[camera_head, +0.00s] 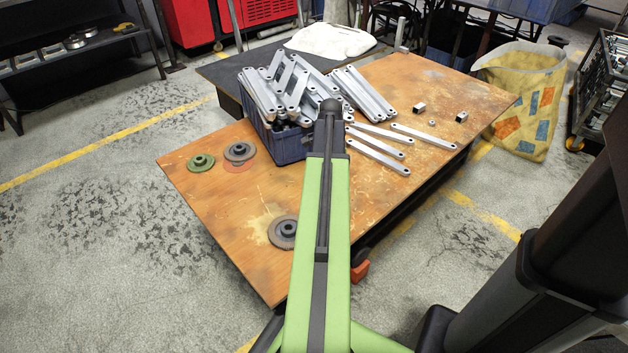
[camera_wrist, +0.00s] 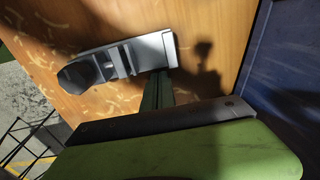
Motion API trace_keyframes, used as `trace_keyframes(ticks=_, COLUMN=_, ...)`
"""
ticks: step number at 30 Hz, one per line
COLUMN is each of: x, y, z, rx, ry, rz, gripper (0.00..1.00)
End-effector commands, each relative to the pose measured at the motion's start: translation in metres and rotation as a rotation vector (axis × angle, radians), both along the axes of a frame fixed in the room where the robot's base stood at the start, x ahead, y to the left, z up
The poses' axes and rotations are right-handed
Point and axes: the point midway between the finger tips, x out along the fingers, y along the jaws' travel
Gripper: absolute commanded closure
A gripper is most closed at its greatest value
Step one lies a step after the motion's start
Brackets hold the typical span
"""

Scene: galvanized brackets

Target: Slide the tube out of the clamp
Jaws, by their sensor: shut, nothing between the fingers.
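In the wrist view a grey metal clamp (camera_wrist: 150,50) lies on the wooden table, with upright plates and a dark eight-sided piece (camera_wrist: 78,75) at its left end. I cannot tell which part, if any, is the tube. My gripper (camera_wrist: 158,75) is shut and empty; its narrow fingers point at the clamp and overlap its near edge in the picture. I cannot tell if they touch it. In the head view my arm covers the clamp and the gripper's fingers.
A blue crate (camera_head: 290,147) full of metal brackets stands beside my arm; its wall (camera_wrist: 285,60) fills the right of the wrist view. Loose brackets (camera_head: 378,152), small metal pieces (camera_head: 461,117) and discs (camera_head: 283,232) lie on the table (camera_head: 235,205). Its front left is mostly clear.

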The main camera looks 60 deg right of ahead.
Motion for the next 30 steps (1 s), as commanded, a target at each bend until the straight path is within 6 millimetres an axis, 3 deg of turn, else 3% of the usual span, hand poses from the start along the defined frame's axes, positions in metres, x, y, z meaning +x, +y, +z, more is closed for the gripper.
trace_keyframes(ticks=1, x=-0.004, y=-0.015, z=0.0, rx=0.0, ry=0.0, rz=-0.003, gripper=1.0)
trace_keyframes(ticks=6, x=-0.014, y=-0.037, z=0.0, rx=0.0, ry=0.0, rz=-0.001, gripper=1.0)
trace_keyframes(ticks=17, x=-0.016, y=-0.039, z=0.0, rx=0.0, ry=0.0, rz=0.0, gripper=1.0)
trace_keyframes(ticks=23, x=-0.014, y=-0.032, z=0.0, rx=0.0, ry=0.0, rz=0.001, gripper=1.0)
trace_keyframes(ticks=29, x=-0.006, y=0.001, z=0.0, rx=0.0, ry=0.0, rz=0.004, gripper=1.0)
trace_keyframes(ticks=30, x=-0.005, y=0.003, z=0.01, rx=0.0, ry=0.0, rz=0.003, gripper=1.0)
